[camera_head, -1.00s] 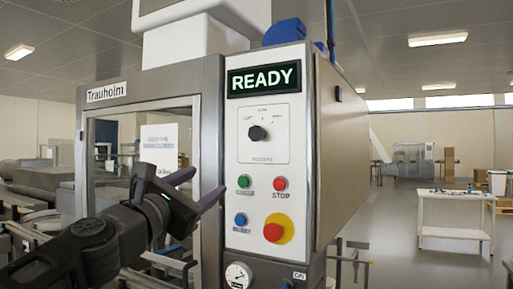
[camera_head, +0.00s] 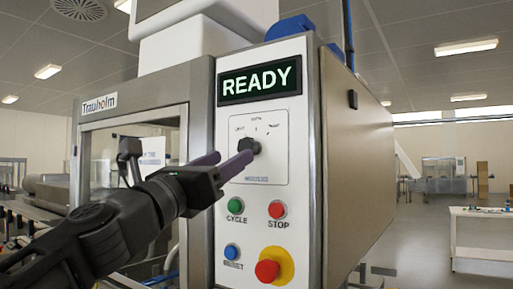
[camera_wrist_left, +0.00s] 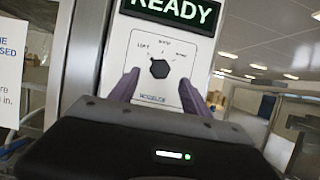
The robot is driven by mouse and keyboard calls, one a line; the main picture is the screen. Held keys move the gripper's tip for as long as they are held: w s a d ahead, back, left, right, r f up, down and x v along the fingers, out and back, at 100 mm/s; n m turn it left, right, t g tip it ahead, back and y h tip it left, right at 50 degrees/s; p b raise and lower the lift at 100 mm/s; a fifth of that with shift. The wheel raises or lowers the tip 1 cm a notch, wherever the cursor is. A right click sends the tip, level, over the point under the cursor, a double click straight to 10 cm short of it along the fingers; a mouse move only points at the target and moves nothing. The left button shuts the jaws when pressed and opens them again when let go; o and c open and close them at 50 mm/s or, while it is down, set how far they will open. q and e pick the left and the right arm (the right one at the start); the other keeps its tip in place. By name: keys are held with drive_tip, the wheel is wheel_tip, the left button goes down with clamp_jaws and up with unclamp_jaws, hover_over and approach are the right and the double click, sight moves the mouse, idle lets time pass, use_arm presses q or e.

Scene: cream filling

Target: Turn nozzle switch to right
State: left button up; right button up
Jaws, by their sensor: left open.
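The nozzle switch is a small black knob (camera_head: 250,145) on a white plate (camera_head: 272,168) on the machine's front panel, below the lit READY display. Position labels sit around it in an arc; I cannot tell surely which one it points at. My left gripper (camera_head: 236,154) is open, its two purple fingers reaching toward the knob from the lower left. In the left wrist view the knob (camera_wrist_left: 159,68) shows between and slightly above the open fingertips (camera_wrist_left: 160,76), with clear space on both sides. Contact is not visible. My right gripper is not in view.
Below the plate are a green CYCLE button (camera_head: 235,205), a red STOP button (camera_head: 277,210), a blue RESET button (camera_head: 232,252) and a red emergency button (camera_head: 267,270) on yellow. A metal-framed window (camera_head: 135,150) lies left. Open floor and a white table (camera_head: 483,235) are at right.

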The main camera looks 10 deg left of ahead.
sight(244, 146)
use_arm(q)
drive_tip(key=p+x, duration=0.3)
drive_tip(key=x, duration=0.3)
drive_tip(key=shift+r, duration=0.2)
drive_tip(key=shift+w+d+r, duration=0.2)
drive_tip(key=shift+w, duration=0.4)
drive_tip(key=shift+c, duration=0.5)
clamp_jaws()
